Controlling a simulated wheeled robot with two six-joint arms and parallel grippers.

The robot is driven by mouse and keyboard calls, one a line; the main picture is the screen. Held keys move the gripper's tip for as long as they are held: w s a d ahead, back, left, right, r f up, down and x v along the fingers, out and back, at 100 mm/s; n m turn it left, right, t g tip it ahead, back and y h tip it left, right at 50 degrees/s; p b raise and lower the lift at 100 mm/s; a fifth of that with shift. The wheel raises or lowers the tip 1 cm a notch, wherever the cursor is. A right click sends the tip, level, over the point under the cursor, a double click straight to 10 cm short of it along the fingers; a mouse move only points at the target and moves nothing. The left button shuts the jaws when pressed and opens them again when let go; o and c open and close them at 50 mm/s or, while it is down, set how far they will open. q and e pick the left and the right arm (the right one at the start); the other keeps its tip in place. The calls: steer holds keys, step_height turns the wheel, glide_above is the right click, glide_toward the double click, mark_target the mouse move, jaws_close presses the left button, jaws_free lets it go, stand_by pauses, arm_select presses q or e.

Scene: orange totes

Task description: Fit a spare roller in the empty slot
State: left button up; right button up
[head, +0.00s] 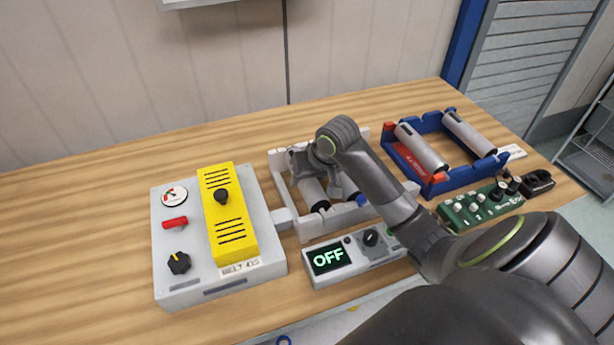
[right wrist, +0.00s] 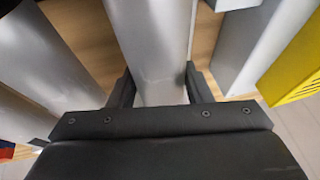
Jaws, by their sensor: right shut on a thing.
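A light grey frame (head: 286,220) stands mid-table in the head view. A grey roller (head: 313,193) with a dark end is inside its left part. My right gripper (head: 304,172) is over the frame's back left, shut on this roller. In the right wrist view the roller (right wrist: 155,45) runs up between the fingers. Another part with a blue end (head: 361,200) shows to its right, partly hidden by my arm. Whether the held roller is seated cannot be told; its far end is hidden. My left gripper is not in view.
A blue rack (head: 463,172) with two grey rollers stands to the right. A grey control box (head: 185,285) with a yellow cover (head: 229,240) stands left. A panel reading OFF (head: 345,274) is in front of the frame, a green box (head: 475,213) at right. The table's far left is clear.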

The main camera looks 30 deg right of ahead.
steer(key=shift+f, duration=0.15)
stand_by(0.4)
steer(key=o, duration=1.3)
steer(key=shift+o, duration=0.2)
steer(key=shift+f, duration=0.1)
steer(key=p+v, duration=0.1)
steer(key=v, duration=1.6)
steer(key=shift+r, duration=0.2)
steer(key=shift+s, duration=0.15)
steer(key=shift+s, duration=0.1)
